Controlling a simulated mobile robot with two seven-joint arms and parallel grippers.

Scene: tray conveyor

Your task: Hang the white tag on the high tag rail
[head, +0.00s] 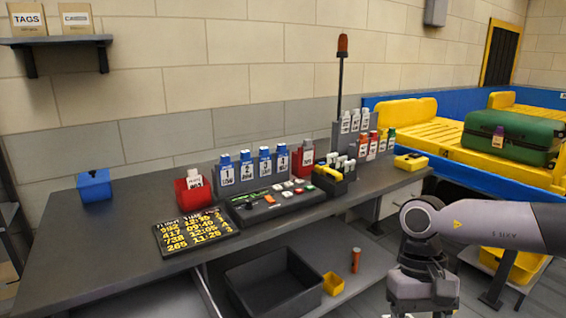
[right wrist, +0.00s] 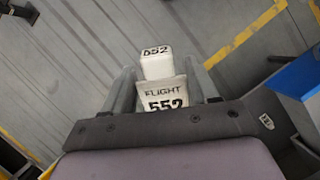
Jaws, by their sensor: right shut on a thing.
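My right gripper (right wrist: 162,82) is shut on a white tag (right wrist: 165,95) in the right wrist view. The tag reads FLIGHT 552 and sits between the two grey fingers, with floor beneath it. In the head view my right arm hangs at the lower right, off the table's front edge; its fingertips and the tag are out of that picture. A raised grey rack (head: 338,132) at the table's back right bears several white tags; it looks like the high tag rail. Several red, orange, yellow and green tags stand just in front of it. My left gripper is not in view.
The dark table (head: 110,240) carries a blue box (head: 94,188), a red holder (head: 183,197), a black flight board (head: 195,248), a rack of blue tags (head: 225,187) and a console (head: 265,212). A tall beacon pole (head: 341,90) rises near the rack. A green suitcase (head: 500,150) lies on the yellow conveyor.

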